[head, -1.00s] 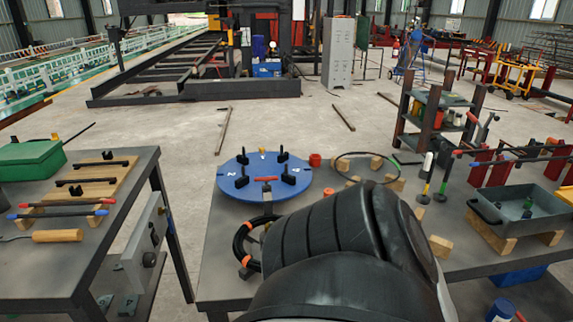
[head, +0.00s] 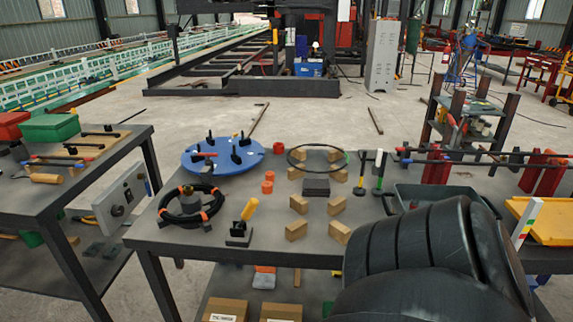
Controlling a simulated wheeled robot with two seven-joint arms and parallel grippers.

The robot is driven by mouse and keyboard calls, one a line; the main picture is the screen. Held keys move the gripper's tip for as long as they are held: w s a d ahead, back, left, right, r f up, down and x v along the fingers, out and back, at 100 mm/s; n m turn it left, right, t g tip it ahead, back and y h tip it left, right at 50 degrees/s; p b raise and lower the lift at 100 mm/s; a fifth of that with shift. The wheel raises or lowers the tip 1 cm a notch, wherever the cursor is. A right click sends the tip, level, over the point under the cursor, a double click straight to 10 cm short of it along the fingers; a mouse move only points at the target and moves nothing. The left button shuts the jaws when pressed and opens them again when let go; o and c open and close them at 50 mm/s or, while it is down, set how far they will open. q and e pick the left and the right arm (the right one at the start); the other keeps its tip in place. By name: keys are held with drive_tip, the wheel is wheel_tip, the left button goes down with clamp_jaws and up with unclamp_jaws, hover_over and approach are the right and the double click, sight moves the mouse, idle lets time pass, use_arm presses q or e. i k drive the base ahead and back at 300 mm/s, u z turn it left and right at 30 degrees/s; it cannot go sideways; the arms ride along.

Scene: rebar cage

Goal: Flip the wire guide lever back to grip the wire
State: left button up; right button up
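A lever with a yellow handle (head: 249,209) stands on a small black base (head: 238,235) near the front edge of the middle table; the handle leans up and to the right. A coil of black wire with orange bands (head: 169,214) lies just left of it. A blue round plate (head: 221,168) behind them carries several black uprights and a small red lever (head: 204,154). I cannot tell which lever is the wire guide lever, or whether any wire runs through it. Neither gripper shows; only a thick dark arm part of mine fills the lower right.
Wooden blocks (head: 297,230), a thin black ring (head: 289,158) and orange pieces (head: 267,187) are on the middle table (head: 200,250). A dark tray (head: 410,194) and yellow tray (head: 545,221) are at right. A tool table (head: 60,200) is at left, with a floor gap between.

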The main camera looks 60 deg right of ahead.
sight(251, 207)
drive_tip(key=z, duration=1.7)
drive_tip(key=i, duration=0.5)
drive_tip(key=z, duration=1.05)
drive_tip(key=k, duration=0.8)
drive_tip(key=u, duration=0.35)
